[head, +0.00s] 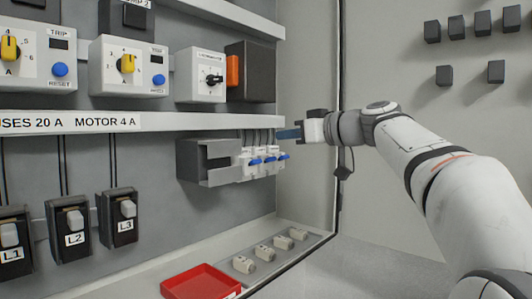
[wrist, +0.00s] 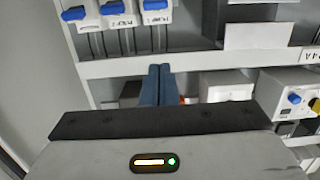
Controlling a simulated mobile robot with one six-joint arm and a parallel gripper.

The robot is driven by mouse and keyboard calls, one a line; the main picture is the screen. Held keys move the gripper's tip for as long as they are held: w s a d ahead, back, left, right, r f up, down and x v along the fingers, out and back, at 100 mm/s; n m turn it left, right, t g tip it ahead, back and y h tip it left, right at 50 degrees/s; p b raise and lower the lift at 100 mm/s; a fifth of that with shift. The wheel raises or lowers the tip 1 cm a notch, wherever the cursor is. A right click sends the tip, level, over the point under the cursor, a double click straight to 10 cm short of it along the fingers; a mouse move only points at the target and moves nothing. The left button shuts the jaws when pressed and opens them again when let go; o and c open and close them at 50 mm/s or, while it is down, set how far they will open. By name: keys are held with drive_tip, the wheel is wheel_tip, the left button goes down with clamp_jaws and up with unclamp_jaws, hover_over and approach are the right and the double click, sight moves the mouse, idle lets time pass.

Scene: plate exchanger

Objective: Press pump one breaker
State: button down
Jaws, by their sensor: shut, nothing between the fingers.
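A row of white breakers with blue levers (head: 270,159) sits under the long white rail, at the right end of the panel in the head view. In the wrist view three of these breakers (wrist: 119,14) show upside down at the top left. Their small labels are too unclear to tell which is pump one. My gripper (head: 281,134) is above and beside the right end of the row, apart from the levers. Its blue fingers are together and empty in the wrist view (wrist: 160,68).
A grey open box (head: 205,165) stands left of the breakers. The white rail (head: 150,121) runs above them. Below are a red tray (head: 202,283) and several pale fuses (head: 264,252). Motor starters with yellow knobs (head: 127,64) and black fuse holders (head: 74,228) are at left.

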drive_tip(key=p, duration=0.5)
hover_over(256, 159)
drive_tip(key=shift+w+f, duration=0.1)
drive_tip(key=shift+f, duration=0.25)
drive_tip(key=f, duration=0.2)
drive_tip(key=d+f, duration=0.1)
drive_tip(key=shift+s, duration=0.35)
drive_tip(key=shift+s+d+f, duration=0.15)
drive_tip(key=shift+f, duration=0.4)
drive_tip(key=shift+d+f+b, duration=0.15)
drive_tip(key=shift+d+b, duration=0.1)
drive_tip(key=shift+b, duration=0.15)
